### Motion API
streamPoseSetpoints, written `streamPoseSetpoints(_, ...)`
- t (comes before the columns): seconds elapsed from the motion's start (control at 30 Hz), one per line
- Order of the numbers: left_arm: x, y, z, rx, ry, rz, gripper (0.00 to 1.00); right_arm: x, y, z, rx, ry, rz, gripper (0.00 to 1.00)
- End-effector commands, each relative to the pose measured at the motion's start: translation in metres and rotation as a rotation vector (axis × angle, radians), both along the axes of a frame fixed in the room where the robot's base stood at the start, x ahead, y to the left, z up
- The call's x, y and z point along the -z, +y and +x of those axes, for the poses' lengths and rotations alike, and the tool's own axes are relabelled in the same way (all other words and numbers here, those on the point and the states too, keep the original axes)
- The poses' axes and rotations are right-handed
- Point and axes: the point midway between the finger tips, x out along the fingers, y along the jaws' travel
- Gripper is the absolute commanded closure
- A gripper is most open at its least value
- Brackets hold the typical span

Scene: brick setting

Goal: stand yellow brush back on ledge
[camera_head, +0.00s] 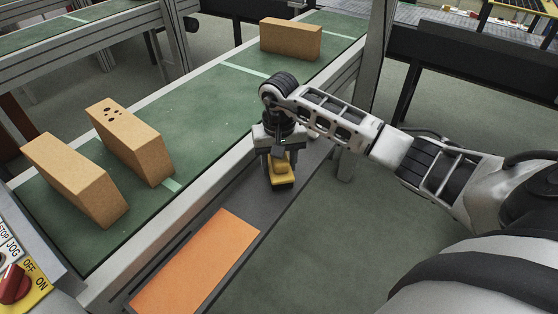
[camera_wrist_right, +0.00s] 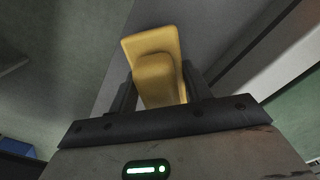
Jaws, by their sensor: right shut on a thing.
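The yellow brush (camera_head: 281,170) is between the fingers of my right gripper (camera_head: 278,160), over the grey ledge (camera_head: 215,197) beside the conveyor. Its yellow upper part shows, with a dark lower edge. In the right wrist view the yellow brush (camera_wrist_right: 155,65) sits between the two dark fingers of the right gripper (camera_wrist_right: 157,90), which is shut on it. The brush looks roughly upright. I cannot tell whether its base touches the ledge. My left gripper is not in view.
An orange mat (camera_head: 197,262) lies on the near part of the ledge. The green conveyor belt (camera_head: 205,110) carries tan bricks, one with dark spots (camera_head: 131,141), one near left (camera_head: 74,180) and one far (camera_head: 291,39). A control panel with a red knob (camera_head: 14,284) stands at lower left.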

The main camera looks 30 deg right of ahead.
Motion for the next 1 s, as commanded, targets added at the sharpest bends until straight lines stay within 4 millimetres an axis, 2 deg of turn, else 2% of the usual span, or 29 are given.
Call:
streamPoseSetpoints(0.3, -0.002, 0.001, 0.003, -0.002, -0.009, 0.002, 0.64, 0.006, 0.000, 0.001, 0.001, -0.002, -0.001, 0.73)
streamPoseSetpoints(0.43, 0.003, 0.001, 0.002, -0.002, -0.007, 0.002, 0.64, 0.011, 0.000, 0.001, 0.001, -0.001, -0.002, 0.73)
streamPoseSetpoints(0.47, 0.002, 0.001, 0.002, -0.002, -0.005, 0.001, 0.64, 0.010, 0.000, 0.001, 0.001, -0.001, -0.002, 0.46)
streamPoseSetpoints(0.5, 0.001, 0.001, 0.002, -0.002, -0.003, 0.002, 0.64, 0.009, 0.000, 0.000, 0.001, -0.001, 0.000, 0.35)
streamPoseSetpoints(0.53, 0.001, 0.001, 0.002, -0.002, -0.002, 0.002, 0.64, 0.009, 0.000, 0.000, 0.001, -0.001, 0.000, 0.30)
streamPoseSetpoints(0.83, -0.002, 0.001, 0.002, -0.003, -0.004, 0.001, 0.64, 0.007, 0.000, 0.000, 0.001, -0.001, 0.000, 0.30)
streamPoseSetpoints(1.0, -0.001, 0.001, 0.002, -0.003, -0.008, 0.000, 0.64, -0.009, -0.001, 0.002, -0.001, -0.007, -0.002, 0.30)
